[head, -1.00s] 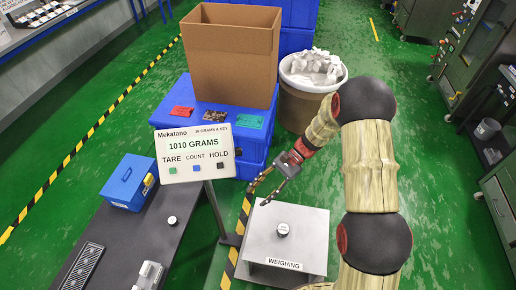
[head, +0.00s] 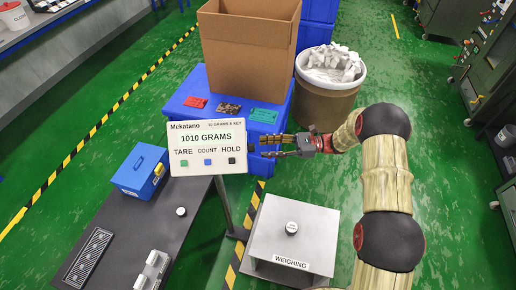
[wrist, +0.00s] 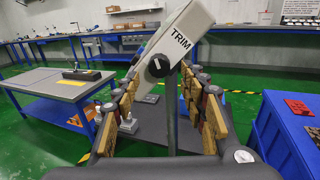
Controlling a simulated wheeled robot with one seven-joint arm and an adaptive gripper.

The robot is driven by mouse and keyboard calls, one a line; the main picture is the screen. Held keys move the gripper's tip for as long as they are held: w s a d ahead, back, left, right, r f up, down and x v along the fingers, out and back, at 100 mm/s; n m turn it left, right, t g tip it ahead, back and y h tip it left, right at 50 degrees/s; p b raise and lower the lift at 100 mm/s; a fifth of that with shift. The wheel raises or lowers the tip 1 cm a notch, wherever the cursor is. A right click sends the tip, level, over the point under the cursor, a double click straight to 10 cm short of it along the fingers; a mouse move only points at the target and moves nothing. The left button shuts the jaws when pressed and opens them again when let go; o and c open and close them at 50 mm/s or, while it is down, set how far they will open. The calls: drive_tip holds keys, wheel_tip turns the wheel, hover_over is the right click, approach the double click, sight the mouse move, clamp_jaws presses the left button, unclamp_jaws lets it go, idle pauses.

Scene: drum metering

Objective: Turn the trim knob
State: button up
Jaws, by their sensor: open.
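The trim knob (wrist: 158,66) is a round black knob with a light pointer mark. It sits on the side of the white display box (wrist: 178,42), below the word TRIM. In the head view the display box (head: 206,128) reads 1010 GRAMS and stands on a post. My gripper (head: 264,147) is open and empty just right of the box, its fingers pointing at that side. In the wrist view the knob lies ahead between the spread fingers of my gripper (wrist: 160,84), with a gap before it. The box looks tilted there.
The weighing platform (head: 295,225) with a small round weight (head: 291,228) stands below my arm. Behind the display are a blue crate (head: 200,82), a cardboard box (head: 245,50) and a brown bin (head: 328,100). A blue box (head: 140,172) sits on the dark bench (head: 150,235).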

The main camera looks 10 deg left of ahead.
sight(251, 148)
drive_tip(key=shift+x, duration=2)
drive_tip(key=shift+c, duration=0.3)
clamp_jaws()
drive_tip(key=shift+n+b, duration=0.3)
drive_tip(key=shift+b, duration=0.05)
drive_tip(key=shift+w+n+b, duration=0.1)
drive_tip(key=shift+n+b, duration=0.75)
drive_tip(key=shift+n, duration=1.75)
drive_tip(key=shift+r, duration=0.1)
drive_tip(key=shift+o, duration=0.3)
unclamp_jaws()
